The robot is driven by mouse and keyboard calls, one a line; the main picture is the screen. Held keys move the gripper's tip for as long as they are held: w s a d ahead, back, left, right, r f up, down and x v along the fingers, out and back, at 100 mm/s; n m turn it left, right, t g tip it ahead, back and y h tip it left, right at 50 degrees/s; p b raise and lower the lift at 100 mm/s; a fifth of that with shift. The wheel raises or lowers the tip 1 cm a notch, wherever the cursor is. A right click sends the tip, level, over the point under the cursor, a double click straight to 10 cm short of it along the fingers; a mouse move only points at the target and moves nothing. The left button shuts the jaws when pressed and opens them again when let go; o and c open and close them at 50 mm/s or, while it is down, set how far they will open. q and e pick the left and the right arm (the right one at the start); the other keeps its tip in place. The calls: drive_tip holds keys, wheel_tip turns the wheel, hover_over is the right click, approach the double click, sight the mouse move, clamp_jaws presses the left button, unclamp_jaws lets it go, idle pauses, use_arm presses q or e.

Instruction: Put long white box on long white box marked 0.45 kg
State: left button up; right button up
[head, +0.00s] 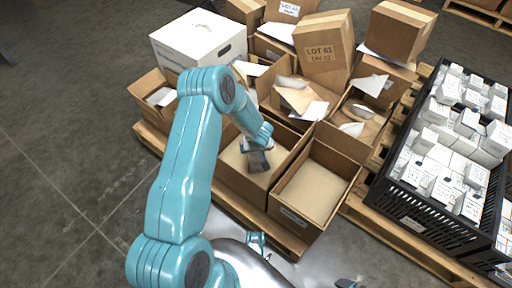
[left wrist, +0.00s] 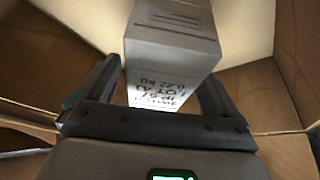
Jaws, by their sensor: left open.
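My left gripper (head: 258,160) reaches down into an open brown carton (head: 232,182) in the head view. In the left wrist view its two dark fingers (left wrist: 160,85) are open, one on each side of a long white box (left wrist: 172,50). The box's near face carries printed text, upside down in this view, that seems to read 0.22 kg. In the head view this box is mostly hidden by the gripper. I cannot make out a white box marked 0.45 kg in either view.
An empty-looking open carton (head: 310,192) stands right of the gripper's carton. Behind are several cartons, a closed LOT 61 box (head: 322,52) and a large white box (head: 199,38). A black crate (head: 425,232) full of small white boxes stands at right. Floor at left is clear.

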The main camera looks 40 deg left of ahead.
use_arm(q)
drive_tip(key=p+v, duration=0.5)
drive_tip(key=v, duration=0.6)
drive_tip(key=shift+r, duration=0.15)
drive_tip(key=shift+s+d+r, duration=0.15)
drive_tip(key=shift+d+r, duration=0.05)
drive_tip(key=shift+r, duration=0.25)
